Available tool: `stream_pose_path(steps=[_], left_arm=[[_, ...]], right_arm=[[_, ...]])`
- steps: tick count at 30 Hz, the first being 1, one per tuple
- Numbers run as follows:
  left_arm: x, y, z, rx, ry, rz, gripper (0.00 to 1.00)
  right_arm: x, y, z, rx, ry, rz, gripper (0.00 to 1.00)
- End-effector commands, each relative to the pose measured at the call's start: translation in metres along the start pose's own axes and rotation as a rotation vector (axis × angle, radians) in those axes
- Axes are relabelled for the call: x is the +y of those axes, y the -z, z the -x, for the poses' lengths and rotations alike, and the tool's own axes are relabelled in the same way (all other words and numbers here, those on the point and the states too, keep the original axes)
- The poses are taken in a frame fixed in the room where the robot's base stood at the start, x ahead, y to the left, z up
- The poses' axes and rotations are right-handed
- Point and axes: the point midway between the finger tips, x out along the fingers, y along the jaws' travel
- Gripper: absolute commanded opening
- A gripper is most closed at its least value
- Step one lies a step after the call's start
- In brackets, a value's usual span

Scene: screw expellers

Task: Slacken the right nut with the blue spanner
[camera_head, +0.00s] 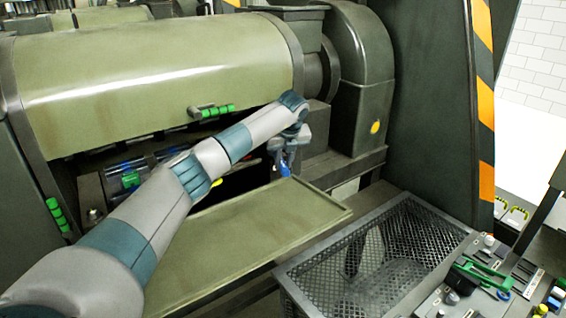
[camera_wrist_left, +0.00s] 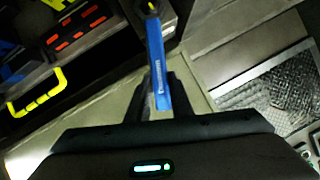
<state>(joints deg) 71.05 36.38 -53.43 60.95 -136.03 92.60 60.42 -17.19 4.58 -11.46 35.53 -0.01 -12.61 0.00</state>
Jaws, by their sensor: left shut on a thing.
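My left gripper (camera_head: 287,158) is in front of the green machine's lower opening, above the tray-like flap. It is shut on the blue spanner (camera_head: 285,171), of which only a small blue part shows in the head view. In the left wrist view the fingers (camera_wrist_left: 160,100) close on the handle of the blue spanner (camera_wrist_left: 157,62), which points away from the gripper. Its dark head is at the top edge, with a small yellow spot in it. I cannot tell whether the head is around the right nut, which I cannot make out clearly. My right gripper is not in view.
The olive flap (camera_head: 270,222) lies below the arm. A black mesh basket (camera_head: 425,235) stands to its right, beside a tool panel with a green-handled tool (camera_head: 482,272). Yellow (camera_wrist_left: 38,92) and green (camera_head: 215,110) handles stick out near the opening.

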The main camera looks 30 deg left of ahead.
Motion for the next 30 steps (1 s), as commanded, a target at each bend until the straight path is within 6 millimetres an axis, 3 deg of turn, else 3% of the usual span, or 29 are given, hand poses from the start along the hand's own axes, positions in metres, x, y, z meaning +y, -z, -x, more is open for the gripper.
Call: stream_pose_path(steps=[13,30], left_arm=[[-0.016,-0.001,0.0,-0.001,-0.042,0.105,0.0],[-0.02,-0.002,0.0,-0.002,-0.054,0.135,0.0]], right_arm=[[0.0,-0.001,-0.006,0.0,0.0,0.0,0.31],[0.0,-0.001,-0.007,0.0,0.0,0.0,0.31]])
